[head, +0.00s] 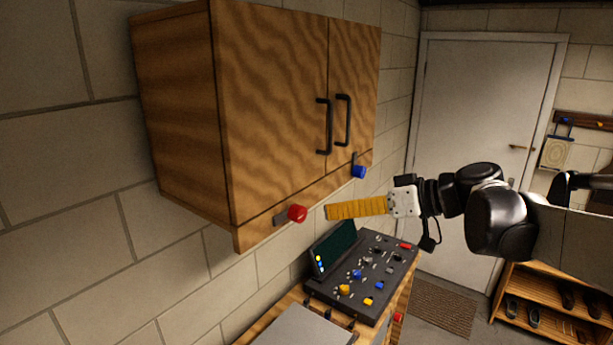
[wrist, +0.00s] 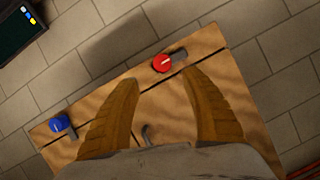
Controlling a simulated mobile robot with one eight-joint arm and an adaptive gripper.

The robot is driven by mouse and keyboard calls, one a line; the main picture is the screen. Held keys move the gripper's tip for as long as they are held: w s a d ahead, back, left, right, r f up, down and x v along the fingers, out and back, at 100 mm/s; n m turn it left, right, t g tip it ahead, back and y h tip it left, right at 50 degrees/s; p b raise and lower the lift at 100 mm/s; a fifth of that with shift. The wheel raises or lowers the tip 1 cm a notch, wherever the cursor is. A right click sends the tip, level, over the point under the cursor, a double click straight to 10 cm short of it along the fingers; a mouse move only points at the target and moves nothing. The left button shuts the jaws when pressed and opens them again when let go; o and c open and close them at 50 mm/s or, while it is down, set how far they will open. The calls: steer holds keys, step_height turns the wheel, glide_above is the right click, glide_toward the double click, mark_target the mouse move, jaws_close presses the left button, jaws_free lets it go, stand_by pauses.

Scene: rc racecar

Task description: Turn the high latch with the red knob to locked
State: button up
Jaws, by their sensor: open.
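The red knob (head: 297,213) sits on the lower rail of the wooden wall cabinet (head: 270,110). Its grey latch bar (head: 280,219) points left along the rail, not up across the door. In the wrist view the red knob (wrist: 162,63) lies just beyond the gap between my fingertips, with its bar (wrist: 179,55) pointing right. My gripper (head: 328,212), with yellow ribbed fingers, is open and empty, to the right of the knob in the head view. It also shows in the wrist view (wrist: 161,78), the fingers apart. I see no contact with the knob.
A blue knob (head: 359,172) with an upright bar is farther along the same rail. Two black door handles (head: 325,127) stick out above. A control panel (head: 370,270) with a screen stands below on a bench. A white door (head: 480,130) is behind my arm.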

mark_target(303, 211)
steer(key=x, duration=0.3)
steer(key=p+x, duration=0.1)
steer(key=x, duration=0.6)
steer(key=shift+w+a+r, duration=0.15)
steer(key=shift+a+r, duration=0.1)
steer(key=shift+a, duration=0.3)
jaws_close()
